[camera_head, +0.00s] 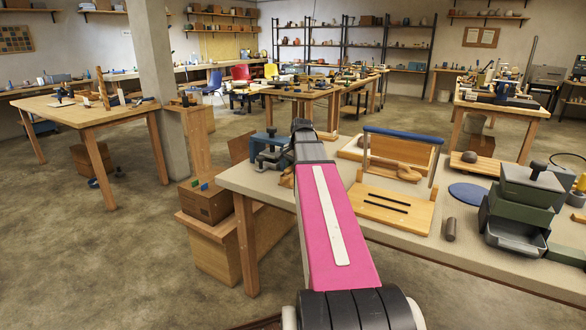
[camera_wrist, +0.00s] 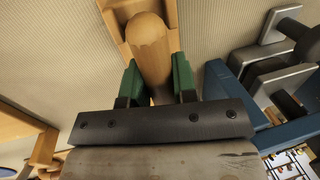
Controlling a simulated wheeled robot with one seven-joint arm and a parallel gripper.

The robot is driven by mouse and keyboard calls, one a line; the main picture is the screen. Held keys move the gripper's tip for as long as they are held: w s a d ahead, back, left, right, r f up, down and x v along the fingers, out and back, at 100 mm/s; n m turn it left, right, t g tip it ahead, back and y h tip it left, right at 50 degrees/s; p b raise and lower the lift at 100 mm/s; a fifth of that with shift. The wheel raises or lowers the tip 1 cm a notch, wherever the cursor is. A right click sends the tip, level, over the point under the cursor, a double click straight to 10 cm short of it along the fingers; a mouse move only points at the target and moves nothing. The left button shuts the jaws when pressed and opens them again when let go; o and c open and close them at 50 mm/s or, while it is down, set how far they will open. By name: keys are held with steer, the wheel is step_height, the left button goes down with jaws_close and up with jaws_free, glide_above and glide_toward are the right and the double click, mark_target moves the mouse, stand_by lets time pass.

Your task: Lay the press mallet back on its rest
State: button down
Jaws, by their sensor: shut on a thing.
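In the wrist view my gripper (camera_wrist: 156,80) has its two green pads closed on either side of a round-ended wooden bar, which I take to be the press mallet (camera_wrist: 149,40). Its rounded end points toward the top of the picture. A pale wooden piece with raised sides (camera_wrist: 114,22), probably the rest, lies beyond and around that end. I cannot tell whether the mallet touches it. The far end of the mallet is hidden behind the gripper body. In the head view my pink arm covers the gripper, and the mallet is not clear there.
A blue metal press or clamp (camera_head: 265,146) stands at the bench's left end, close to my gripper; blue metal (camera_wrist: 228,92) shows right in the wrist view. A slotted wooden board (camera_head: 392,208), a blue disc (camera_head: 468,193) and green trays (camera_head: 518,205) stand further right on the bench.

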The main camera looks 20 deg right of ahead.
steer(key=shift+f, duration=0.35)
steer(key=c, duration=0.8)
jaws_free()
steer(key=shift+v, duration=4)
